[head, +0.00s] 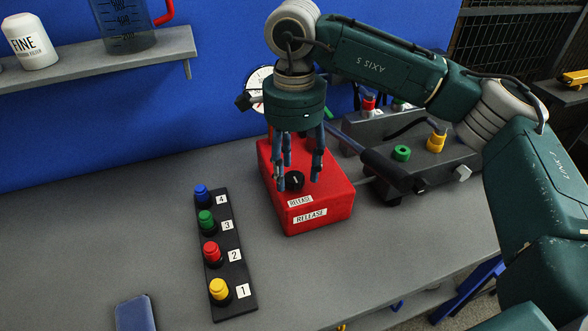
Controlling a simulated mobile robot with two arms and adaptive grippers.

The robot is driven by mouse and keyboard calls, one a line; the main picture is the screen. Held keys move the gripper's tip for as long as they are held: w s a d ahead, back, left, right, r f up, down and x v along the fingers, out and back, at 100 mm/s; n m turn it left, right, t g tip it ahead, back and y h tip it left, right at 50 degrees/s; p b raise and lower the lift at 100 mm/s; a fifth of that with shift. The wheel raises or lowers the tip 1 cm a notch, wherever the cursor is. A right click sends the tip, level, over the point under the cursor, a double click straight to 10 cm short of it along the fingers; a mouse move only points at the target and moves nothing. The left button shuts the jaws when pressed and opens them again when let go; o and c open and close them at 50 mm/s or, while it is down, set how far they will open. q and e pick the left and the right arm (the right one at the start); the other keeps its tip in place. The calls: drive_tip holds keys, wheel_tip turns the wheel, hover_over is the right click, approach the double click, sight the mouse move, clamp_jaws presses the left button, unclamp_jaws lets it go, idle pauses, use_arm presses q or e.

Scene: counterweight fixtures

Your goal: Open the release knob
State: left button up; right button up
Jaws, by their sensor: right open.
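The release knob (294,180) is a small black round knob with a light mark. It sits on top of a red box (325,207) with two white RELEASE labels, on the grey bench. My right gripper (297,180) points down over the box, its blue fingers open on either side of the knob. Whether a finger touches the knob cannot be told. My left gripper does not show.
A black strip (234,268) with blue, green, red and yellow numbered buttons lies left of the box. A dark fixture (432,170) with green and yellow knobs stands to the right.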

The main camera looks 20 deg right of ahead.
sight(294, 176)
wheel_tip(294, 176, up, 11)
idle(0.3)
